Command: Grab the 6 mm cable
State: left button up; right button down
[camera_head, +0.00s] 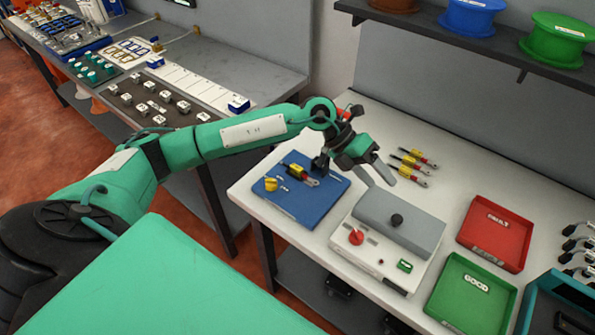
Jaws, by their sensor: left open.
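Several short cable pieces with yellow, black and red parts and metal ends lie side by side on the white table; one is the middle cable piece (414,168). A similar yellow and black piece (297,173) lies on the blue board (300,208). The markings are too small to read, so I cannot tell which is the 6 mm cable. My left gripper (382,183) is open and appears empty, with its grey fingers pointing down above the table, between the blue board and the row of pieces. My right gripper is not in view.
A grey-topped tester box (378,261) with a red knob stands below my left gripper. A red tray (495,234) and a green tray (470,296) are to its right. A shelf with spools (557,38) overhangs the back. Bare table lies around the pieces.

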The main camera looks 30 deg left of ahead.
pick_arm(q)
jog(key=w+a+f+y, duration=0.1)
jog(key=a+y, duration=0.2)
jog(key=a, duration=0.3)
jog(key=w+a+y, duration=0.2)
jog(key=a, duration=0.3)
jog(key=n+y+p, duration=0.2)
jog(key=y+p, duration=0.1)
jog(key=y, duration=0.2)
send_over(297, 167)
jog(key=shift+g, duration=0.4)
jog(key=f, duration=0.6)
jog(key=shift+w+a+f, duration=0.1)
jog(key=shift+a+f, duration=0.05)
jog(key=shift+a, duration=0.2)
jog(key=f+p, duration=0.1)
jog(key=f, duration=0.2)
jog(key=f+p, duration=0.1)
jog(key=shift+d+f+p, duration=0.15)
jog(key=shift+d+p, duration=0.1)
jog(key=shift+p, duration=0.1)
jog(key=shift+f, duration=0.55)
jog(key=c, duration=1)
jog(key=shift+c, duration=0.8)
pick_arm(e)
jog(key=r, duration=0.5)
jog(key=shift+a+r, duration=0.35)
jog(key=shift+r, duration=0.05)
pick_arm(q)
jog(key=shift+r, duration=0.15)
